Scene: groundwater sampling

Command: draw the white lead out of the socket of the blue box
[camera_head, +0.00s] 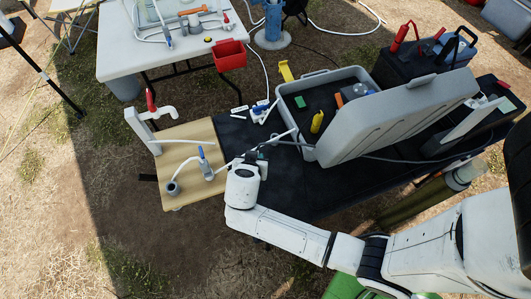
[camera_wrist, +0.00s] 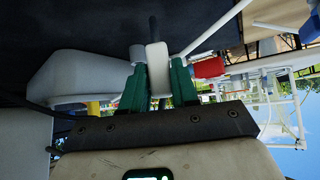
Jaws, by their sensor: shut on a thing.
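My gripper (camera_head: 262,166) is over the left part of the dark table top, its wrist bent down. In the wrist view its two green fingers (camera_wrist: 159,75) are shut on a pale grey, plug-like piece (camera_wrist: 158,66). I cannot tell whether this piece belongs to the white lead. A box with blue on its top (camera_head: 456,52) stands at the upper right in the head view, far from my gripper. Its socket cannot be made out. A thin white line (camera_head: 280,137) runs past my gripper.
An open grey case (camera_head: 395,119) stands right of my gripper, its lid leaning forward. A wooden board (camera_head: 183,150) with a white tap stand (camera_head: 141,128) and a blue-handled valve (camera_head: 205,168) lies to the left. A white table (camera_head: 125,55) with a red bin (camera_head: 229,56) stands behind.

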